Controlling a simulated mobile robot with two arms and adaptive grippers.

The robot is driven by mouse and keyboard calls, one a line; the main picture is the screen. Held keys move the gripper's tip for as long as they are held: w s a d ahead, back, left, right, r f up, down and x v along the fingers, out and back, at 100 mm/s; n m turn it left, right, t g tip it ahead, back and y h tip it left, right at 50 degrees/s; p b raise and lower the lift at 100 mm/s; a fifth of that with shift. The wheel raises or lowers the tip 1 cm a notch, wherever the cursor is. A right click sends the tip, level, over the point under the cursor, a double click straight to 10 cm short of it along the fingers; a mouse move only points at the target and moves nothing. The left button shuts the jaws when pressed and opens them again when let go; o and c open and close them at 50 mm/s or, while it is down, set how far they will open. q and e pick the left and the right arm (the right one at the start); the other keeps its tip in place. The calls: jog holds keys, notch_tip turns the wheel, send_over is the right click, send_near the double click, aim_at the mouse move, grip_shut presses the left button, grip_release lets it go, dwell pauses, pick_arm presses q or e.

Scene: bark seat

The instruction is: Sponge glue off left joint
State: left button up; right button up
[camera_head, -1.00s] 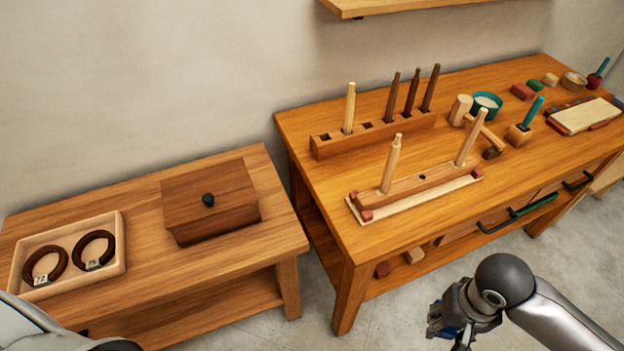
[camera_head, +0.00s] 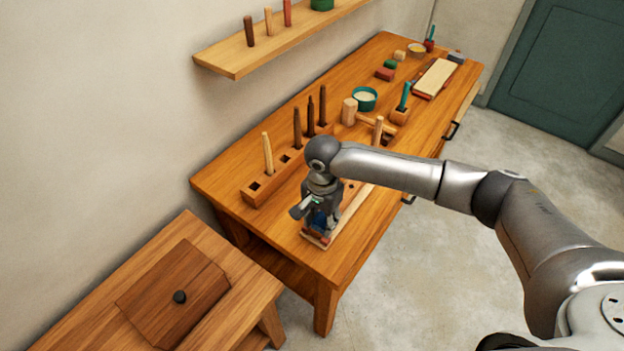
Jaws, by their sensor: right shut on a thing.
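My right gripper (camera_head: 321,224) points down over the seat's left end and hides the left leg and the left joint. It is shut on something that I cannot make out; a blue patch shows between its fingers. Any glue is hidden or too small to see. My left gripper is out of view.
A rack (camera_head: 265,188) with several wooden legs stands behind the seat. A teal bowl (camera_head: 364,98), mallet (camera_head: 372,124) and teal-handled tool (camera_head: 405,95) stand farther right. A lidded wooden box (camera_head: 172,290) sits on the lower table. A shelf (camera_head: 285,40) hangs above.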

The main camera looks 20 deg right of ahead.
jog(key=shift+w+a+r+m, duration=0.1)
jog(key=shift+w+r+m, duration=0.2)
jog(key=shift+w+r, duration=0.45)
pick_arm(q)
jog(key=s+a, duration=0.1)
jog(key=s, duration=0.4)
pick_arm(e)
jog(key=shift+a+f, duration=0.15)
jog(key=shift+f, duration=0.4)
notch_tip(320, 180, down, 4)
jog(key=b, duration=0.3)
jog(key=shift+r, duration=0.15)
jog(key=shift+f+b, duration=0.25)
jog(key=shift+b, duration=0.05)
jog(key=shift+w+f+b, duration=0.1)
jog(key=shift+f+b, duration=0.15)
jog(key=shift+b, duration=0.05)
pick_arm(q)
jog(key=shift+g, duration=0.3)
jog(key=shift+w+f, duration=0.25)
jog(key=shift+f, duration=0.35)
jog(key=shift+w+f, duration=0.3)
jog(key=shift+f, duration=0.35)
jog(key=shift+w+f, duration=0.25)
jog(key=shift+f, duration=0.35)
pick_arm(e)
jog(key=shift+r, duration=0.1)
